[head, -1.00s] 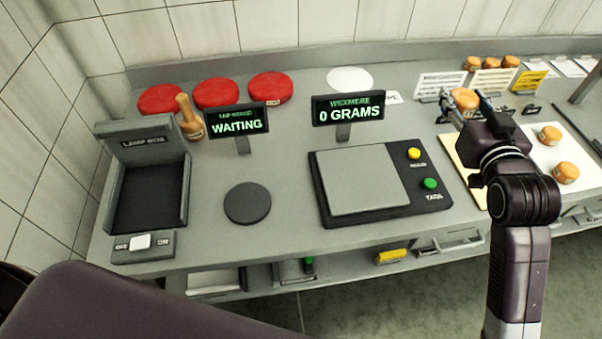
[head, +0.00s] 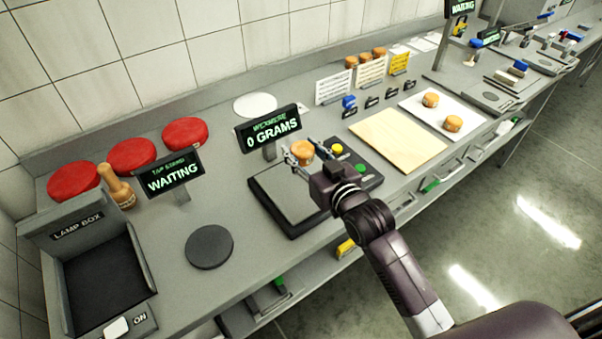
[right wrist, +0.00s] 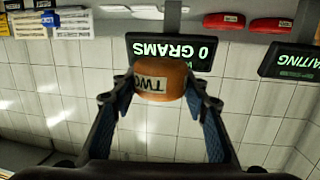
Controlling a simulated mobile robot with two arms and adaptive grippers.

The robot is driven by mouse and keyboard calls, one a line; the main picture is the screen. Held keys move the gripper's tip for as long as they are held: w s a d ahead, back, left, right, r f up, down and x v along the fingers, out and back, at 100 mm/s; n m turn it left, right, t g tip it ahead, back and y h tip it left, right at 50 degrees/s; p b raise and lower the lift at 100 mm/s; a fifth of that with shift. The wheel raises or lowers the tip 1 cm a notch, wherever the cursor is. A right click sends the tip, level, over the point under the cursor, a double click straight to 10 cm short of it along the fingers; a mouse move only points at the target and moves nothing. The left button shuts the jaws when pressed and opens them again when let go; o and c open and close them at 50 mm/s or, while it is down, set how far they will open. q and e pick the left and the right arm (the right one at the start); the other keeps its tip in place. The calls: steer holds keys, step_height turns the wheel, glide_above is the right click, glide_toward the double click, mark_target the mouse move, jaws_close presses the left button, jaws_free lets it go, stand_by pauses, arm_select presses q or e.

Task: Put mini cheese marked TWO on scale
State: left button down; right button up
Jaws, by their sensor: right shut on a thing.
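The mini cheese marked TWO (right wrist: 160,80) is a small orange wheel with a pale label, upside down in the right wrist view. My right gripper (head: 302,156) is shut on it, one finger on each side. In the head view the held cheese (head: 302,150) is over the right rear part of the scale (head: 292,196), apparently above it. The scale has a grey plate and a black body with a yellow and a green button. Its display (head: 268,129) reads 0 GRAMS. My left gripper is not in view.
A white board (head: 468,128) with two mini cheeses and a bare wooden board (head: 398,143) lie to the right. Left are a round black pad (head: 209,247), the WAITING display (head: 170,176), a lamp box (head: 83,238), a wooden-handled tool (head: 121,188) and red wheels (head: 132,156).

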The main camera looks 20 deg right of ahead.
glide_above(302, 182)
step_height(302, 182, down, 4)
steer(key=shift+f, duration=0.1)
step_height(302, 182, down, 4)
steer(key=shift+r, duration=0.1)
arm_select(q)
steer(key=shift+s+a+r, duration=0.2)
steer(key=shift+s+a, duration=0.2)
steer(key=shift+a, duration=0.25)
arm_select(e)
steer(key=shift+f, duration=0.2)
steer(key=shift+f, duration=0.15)
steer(key=o, duration=1.2)
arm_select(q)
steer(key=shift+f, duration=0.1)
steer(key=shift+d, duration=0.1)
